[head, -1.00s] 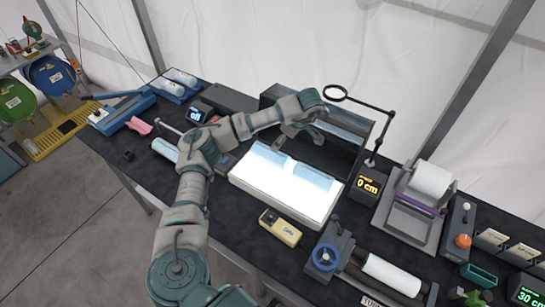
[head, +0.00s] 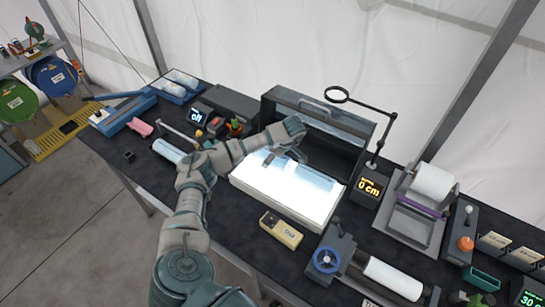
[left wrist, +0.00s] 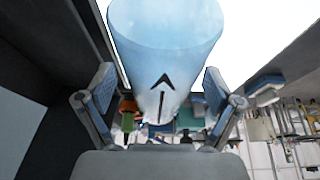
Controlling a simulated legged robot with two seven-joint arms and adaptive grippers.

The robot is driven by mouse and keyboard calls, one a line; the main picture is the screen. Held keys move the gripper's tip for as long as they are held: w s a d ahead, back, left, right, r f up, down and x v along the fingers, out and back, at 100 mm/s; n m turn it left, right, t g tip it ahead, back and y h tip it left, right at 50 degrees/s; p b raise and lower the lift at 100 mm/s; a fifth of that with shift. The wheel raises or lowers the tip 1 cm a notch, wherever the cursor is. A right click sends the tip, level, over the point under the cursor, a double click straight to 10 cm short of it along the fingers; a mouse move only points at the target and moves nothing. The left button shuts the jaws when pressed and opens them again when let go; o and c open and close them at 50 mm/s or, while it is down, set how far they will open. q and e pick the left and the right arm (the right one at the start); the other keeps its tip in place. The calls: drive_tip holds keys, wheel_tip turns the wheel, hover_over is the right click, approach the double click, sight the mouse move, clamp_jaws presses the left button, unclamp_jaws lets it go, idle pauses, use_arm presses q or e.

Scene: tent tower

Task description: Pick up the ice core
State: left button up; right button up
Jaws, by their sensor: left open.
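The ice core (head: 312,174) is a pale blue, translucent cylinder lying on the bright white light panel (head: 275,205). My left gripper (head: 288,155) is over the panel at the core, and the hand hides part of it. In the left wrist view, the core (left wrist: 165,45) shows large with a black arrow mark. It lies in the gap between the two spread fingers of my left gripper (left wrist: 156,92). The fingers are open, with a visible gap on each side of the core. My right gripper is not in view.
A dark case with a handle (head: 320,108) stands behind the panel, and a magnifier arm (head: 375,150) stands at its right. A yellow device (head: 281,230) lies in front. Another pale cylinder (head: 167,150) lies left of my arm. A white roll (head: 432,180) sits at the right.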

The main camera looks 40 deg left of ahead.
use_arm(q)
drive_tip(key=shift+a+f, duration=0.1)
drive_tip(key=shift+a, duration=0.2)
drive_tip(key=c, duration=1.5)
drive_tip(key=shift+c, duration=0.5)
drive_tip(key=shift+d, duration=0.1)
